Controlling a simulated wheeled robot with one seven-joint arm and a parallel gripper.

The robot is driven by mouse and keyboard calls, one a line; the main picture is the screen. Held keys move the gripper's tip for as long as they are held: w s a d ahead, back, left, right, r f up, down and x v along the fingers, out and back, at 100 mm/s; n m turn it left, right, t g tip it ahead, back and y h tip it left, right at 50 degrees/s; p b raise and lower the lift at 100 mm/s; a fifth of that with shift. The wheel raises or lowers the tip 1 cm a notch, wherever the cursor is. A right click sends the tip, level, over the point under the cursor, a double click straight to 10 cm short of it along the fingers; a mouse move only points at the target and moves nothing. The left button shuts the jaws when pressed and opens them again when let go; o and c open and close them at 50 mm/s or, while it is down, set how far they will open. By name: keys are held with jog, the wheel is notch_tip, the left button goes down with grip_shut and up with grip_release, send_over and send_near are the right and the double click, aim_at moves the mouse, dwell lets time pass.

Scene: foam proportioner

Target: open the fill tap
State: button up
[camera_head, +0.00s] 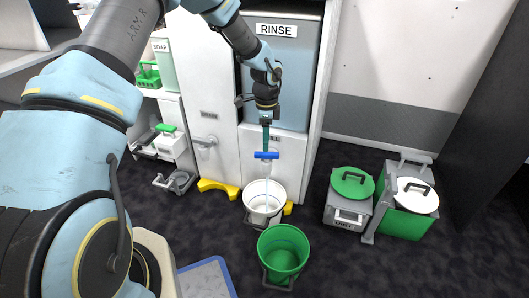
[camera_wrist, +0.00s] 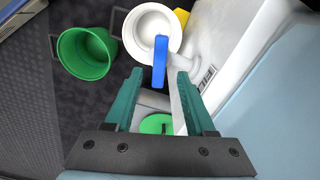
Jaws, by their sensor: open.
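The fill tap has a blue bar handle (camera_head: 266,155) on the lower white panel, below a partly hidden label ending in "LL". The handle lies crosswise in the head view. My gripper (camera_head: 265,148) points down just above it. In the wrist view the green fingers of my gripper (camera_wrist: 159,76) are apart, and the blue handle (camera_wrist: 160,62) shows at the gap between their tips; I cannot tell whether they touch it. A thin pale streak runs from the tap into the white bucket (camera_head: 250,196) below, which also shows in the wrist view (camera_wrist: 131,36).
A green bucket (camera_head: 282,250) stands in front of the white one. A second tap (camera_head: 204,141) is on the panel to the left. Yellow feet (camera_head: 217,187) stick out below the panel.

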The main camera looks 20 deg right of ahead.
aim_at(267, 157)
jog(key=shift+s+d+f+b, duration=0.1)
jog(key=shift+f+b, duration=0.4)
jog(key=shift+f, duration=1.85)
grip_shut()
